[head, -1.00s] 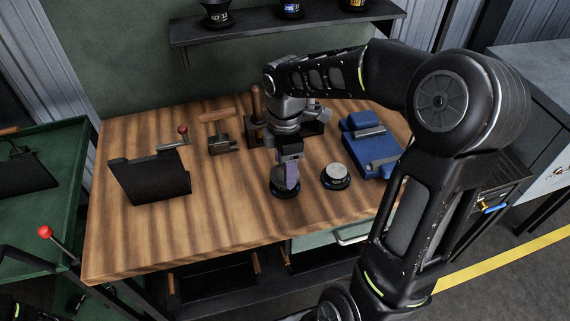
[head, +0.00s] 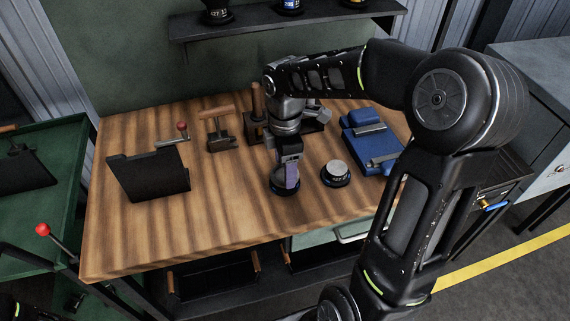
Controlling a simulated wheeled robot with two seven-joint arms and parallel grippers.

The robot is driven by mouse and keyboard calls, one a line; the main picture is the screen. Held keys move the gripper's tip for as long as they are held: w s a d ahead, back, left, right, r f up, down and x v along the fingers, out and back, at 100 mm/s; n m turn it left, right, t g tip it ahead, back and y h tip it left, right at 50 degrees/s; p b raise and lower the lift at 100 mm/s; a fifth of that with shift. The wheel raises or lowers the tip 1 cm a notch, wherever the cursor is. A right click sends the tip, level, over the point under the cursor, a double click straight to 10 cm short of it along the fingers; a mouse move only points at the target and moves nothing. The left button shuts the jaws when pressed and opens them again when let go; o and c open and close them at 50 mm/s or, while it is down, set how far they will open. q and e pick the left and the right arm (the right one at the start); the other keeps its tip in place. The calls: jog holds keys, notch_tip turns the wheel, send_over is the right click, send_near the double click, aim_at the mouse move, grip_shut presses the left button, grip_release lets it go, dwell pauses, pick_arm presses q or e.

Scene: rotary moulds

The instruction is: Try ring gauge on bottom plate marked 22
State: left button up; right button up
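My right gripper (head: 288,184) points down over the wooden bench. It ends in a purple-grey part over a dark round piece (head: 277,193), and it hides most of that piece. I cannot tell whether the fingers are open or closed on it. Another dark round piece with a silver top (head: 336,168) stands to the right, with small pale marks on its side too small to read. I cannot make out which piece is marked 22, nor a ring gauge for certain. My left gripper is not in view.
A black angled holder (head: 150,178) stands at the left of the wooden bench (head: 230,225). Wooden-handled tools (head: 217,128) stand at the back. A blue block fixture (head: 372,145) sits at the right. A shelf (head: 290,25) with dark pieces hangs behind. The bench's front left is clear.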

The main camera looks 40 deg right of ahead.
jog(key=shift+f+b, duration=0.75)
jog(key=shift+f, duration=0.4)
dwell(0.7)
dwell(0.6)
jog(key=shift+r, duration=0.25)
jog(key=shift+r+p, duration=3.05)
jog(key=shift+r, duration=0.45)
